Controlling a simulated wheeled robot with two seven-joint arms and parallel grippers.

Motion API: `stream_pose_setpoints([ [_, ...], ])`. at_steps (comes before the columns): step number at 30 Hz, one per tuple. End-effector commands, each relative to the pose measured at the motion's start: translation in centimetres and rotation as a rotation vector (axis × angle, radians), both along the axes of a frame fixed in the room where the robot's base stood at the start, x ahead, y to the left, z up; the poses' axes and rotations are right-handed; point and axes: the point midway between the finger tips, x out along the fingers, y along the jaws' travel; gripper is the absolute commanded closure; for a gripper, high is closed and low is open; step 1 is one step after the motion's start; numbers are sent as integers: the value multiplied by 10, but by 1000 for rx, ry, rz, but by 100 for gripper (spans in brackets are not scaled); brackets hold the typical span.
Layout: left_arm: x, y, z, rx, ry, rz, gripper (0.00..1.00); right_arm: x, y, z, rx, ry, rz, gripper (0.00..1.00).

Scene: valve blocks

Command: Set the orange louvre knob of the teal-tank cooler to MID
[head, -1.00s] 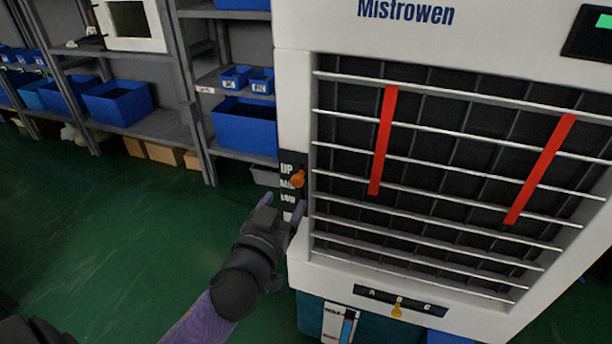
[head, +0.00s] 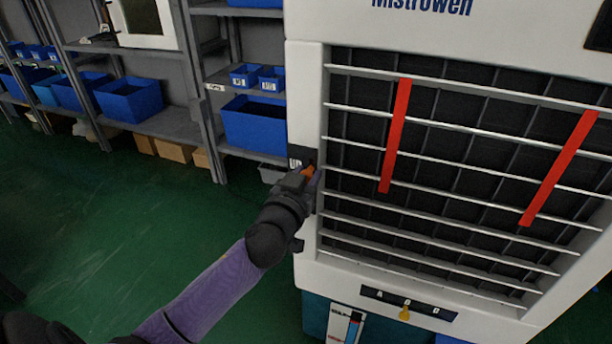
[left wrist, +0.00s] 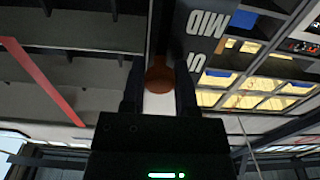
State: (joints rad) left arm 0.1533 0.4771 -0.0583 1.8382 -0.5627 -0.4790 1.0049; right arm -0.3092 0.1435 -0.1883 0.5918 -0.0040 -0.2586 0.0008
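The teal-tank cooler is a white unit (head: 305,110) with a louvred front and a teal tank (head: 314,312) below. Its orange louvre knob (head: 309,171) sits on the left edge of the front, and also shows in the left wrist view (left wrist: 159,78). My left gripper (head: 303,178) is at the knob, with a finger on each side and little or no gap. It appears shut on it. In the left wrist view the MID label (left wrist: 206,25) lies beside the knob. In the head view the gripper hides MID and LOW. The knob's pointing is unclear. My right gripper is not in view.
Two red strips (head: 396,135) hang on the louvres. A yellow knob (head: 404,313) sits on a lettered panel below the grille. Shelves with blue bins (head: 253,125) stand behind at left. The green floor (head: 100,220) between is clear.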

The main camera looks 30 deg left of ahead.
Motion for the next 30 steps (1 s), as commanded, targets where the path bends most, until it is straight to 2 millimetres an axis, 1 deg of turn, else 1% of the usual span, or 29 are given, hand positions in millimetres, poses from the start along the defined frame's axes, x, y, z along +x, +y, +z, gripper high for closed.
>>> stream_pose_setpoints([
  [1, 0, 0, 0, 0, 0, 0, 97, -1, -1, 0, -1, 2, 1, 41],
  [2, 0, 0, 0, 0, 0, 0, 100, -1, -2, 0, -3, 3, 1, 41],
  [9, 0, 0, 0, 0, 0, -1, 100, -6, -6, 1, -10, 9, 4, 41],
  [15, 0, 0, 0, 0, 0, -1, 100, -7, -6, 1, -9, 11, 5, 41],
  [23, 0, 0, 0, -1, 0, -1, 100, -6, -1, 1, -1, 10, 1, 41],
  [30, 0, 0, 0, -1, 0, -1, 100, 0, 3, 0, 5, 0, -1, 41],
])
